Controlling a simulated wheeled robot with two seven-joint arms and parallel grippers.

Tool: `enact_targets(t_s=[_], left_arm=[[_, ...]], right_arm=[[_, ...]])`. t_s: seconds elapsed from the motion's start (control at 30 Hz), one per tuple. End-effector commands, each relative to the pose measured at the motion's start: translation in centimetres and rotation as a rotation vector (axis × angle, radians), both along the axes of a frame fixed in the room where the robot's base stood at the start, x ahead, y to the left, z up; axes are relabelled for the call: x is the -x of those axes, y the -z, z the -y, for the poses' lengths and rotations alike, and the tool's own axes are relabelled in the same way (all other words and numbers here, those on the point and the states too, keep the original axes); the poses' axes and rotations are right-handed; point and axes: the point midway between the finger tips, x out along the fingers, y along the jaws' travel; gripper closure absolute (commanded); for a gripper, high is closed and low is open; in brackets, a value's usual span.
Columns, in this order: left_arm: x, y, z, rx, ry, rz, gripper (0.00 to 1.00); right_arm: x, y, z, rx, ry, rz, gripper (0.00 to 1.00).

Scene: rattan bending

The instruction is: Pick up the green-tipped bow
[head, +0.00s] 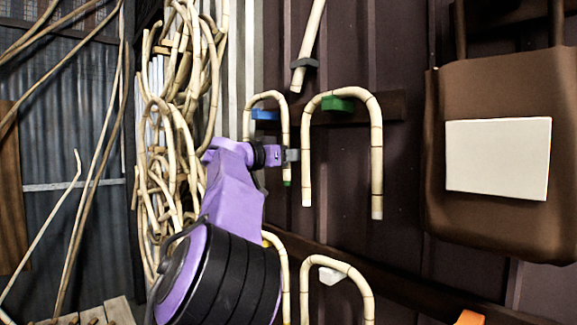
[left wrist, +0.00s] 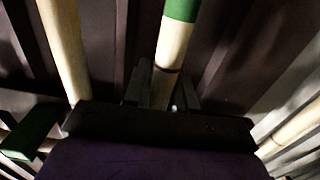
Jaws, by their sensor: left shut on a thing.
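The green-tipped bow (head: 268,96) is a pale U-shaped rattan piece hanging upside down over a blue peg (head: 265,114) on the dark wall. Its green tip (head: 287,183) is at the lower end of its right leg, and it also shows in the left wrist view (left wrist: 182,9). My left gripper (head: 291,155) reaches in from the left and is shut on that right leg, above the green tip. In the left wrist view the leg runs between my fingers (left wrist: 160,92). My arm hides part of the bow's left leg. My right gripper is out of view.
A larger bow (head: 376,150) hangs close to the right on a green peg (head: 338,104). More bows (head: 345,268) hang below, one on a white peg (head: 329,276). Tangled rattan (head: 165,130) hangs at left. A brown chair (head: 500,90) with a pale panel is at right.

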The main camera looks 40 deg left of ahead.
Motion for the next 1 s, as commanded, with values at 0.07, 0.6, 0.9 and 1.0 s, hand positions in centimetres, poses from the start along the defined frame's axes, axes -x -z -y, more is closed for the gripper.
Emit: enact_targets(t_s=[0.07,0.6,0.9,1.0], left_arm=[[1.5,-1.7,0.6,-0.004,0.002,0.005,1.00],[11.7,-9.1,4.7,-0.001,0.001,0.002,1.00],[13.1,-9.9,5.2,0.000,0.001,0.000,1.00],[13.0,-9.9,5.2,0.000,0.001,0.000,1.00]], right_arm=[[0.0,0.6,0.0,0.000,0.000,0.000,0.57],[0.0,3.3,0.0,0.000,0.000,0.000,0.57],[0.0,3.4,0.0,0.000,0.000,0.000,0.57],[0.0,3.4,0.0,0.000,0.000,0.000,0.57]])
